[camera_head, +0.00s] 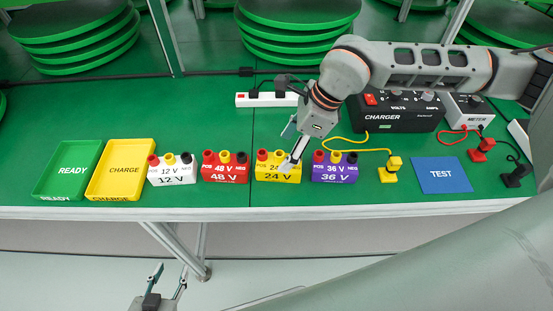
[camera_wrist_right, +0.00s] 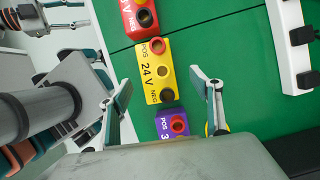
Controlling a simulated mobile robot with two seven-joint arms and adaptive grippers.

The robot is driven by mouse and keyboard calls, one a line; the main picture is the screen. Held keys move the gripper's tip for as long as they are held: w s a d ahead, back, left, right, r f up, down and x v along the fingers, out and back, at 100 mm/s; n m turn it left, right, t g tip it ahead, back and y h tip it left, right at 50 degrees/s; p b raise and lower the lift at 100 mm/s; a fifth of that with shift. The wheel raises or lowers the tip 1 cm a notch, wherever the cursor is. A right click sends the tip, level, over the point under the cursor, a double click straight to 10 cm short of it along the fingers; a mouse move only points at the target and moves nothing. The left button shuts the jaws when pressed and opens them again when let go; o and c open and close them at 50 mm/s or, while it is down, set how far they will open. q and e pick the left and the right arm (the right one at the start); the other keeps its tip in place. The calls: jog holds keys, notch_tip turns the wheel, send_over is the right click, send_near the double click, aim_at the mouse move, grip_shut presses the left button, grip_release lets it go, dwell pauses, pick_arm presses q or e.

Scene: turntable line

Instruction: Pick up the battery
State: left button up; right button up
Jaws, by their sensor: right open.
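The batteries stand in a row near the bench's front edge: white 12 V (camera_head: 172,172), red 48 V (camera_head: 225,168), yellow 24 V (camera_head: 278,174) and purple 36 V (camera_head: 335,168). Each has coloured round terminals on top. My right gripper (camera_head: 291,155) is open above the yellow battery and partly covers it. In the right wrist view the yellow battery (camera_wrist_right: 153,74) lies between the spread fingers (camera_wrist_right: 163,86), with no visible grip on it. The red battery (camera_wrist_right: 139,14) and purple battery (camera_wrist_right: 172,124) are beside it. My left gripper (camera_head: 167,283) is low, in front of the bench, fingers apart and empty.
A green READY tray (camera_head: 50,188) and yellow CHARGE tray (camera_head: 94,187) lie at left. A charger (camera_head: 392,118), meter (camera_head: 468,111), power strip (camera_head: 262,100), blue TEST mat (camera_head: 443,188) and cabled plugs are behind and right. Bare green bench lies behind the batteries.

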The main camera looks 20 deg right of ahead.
aim_at(282, 159)
jog(key=shift+s+a+f, duration=0.15)
jog(key=shift+a+f, duration=0.15)
jog(key=shift+f, duration=0.4)
jog(key=x, duration=0.5)
jog(key=shift+s+d, duration=0.1)
jog(key=c, duration=1.6)
jog(key=shift+r, duration=0.1)
jog(key=shift+c, duration=0.8)
